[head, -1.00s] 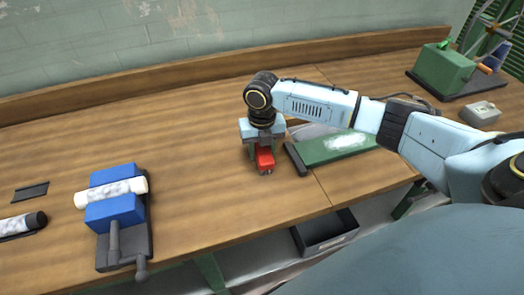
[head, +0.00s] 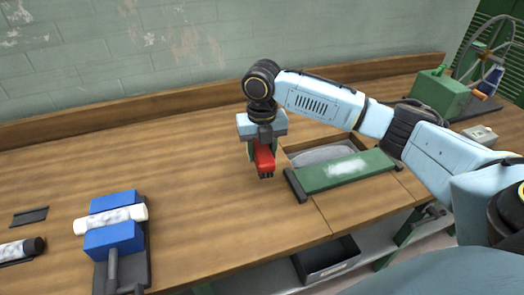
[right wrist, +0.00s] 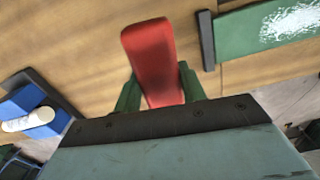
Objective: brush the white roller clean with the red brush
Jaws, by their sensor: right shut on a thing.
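The white roller (head: 122,217) lies across a blue vise (head: 114,240) at the left of the bench, with grey fluff along its middle. It also shows at the left edge of the right wrist view (right wrist: 28,121). My right gripper (head: 262,150) is shut on the red brush (head: 265,160), to the right of the roller and apart from it. In the right wrist view the brush (right wrist: 153,62) stands out between the green fingers. The brush's dark bristles point down, above the bench top. My left gripper is not in view.
A green board (head: 342,170) with white fluff lies right of the brush, over a bench opening. A dark roller (head: 20,250) with white fluff lies far left. A green machine (head: 440,92) stands back right. The bench between brush and vise is clear.

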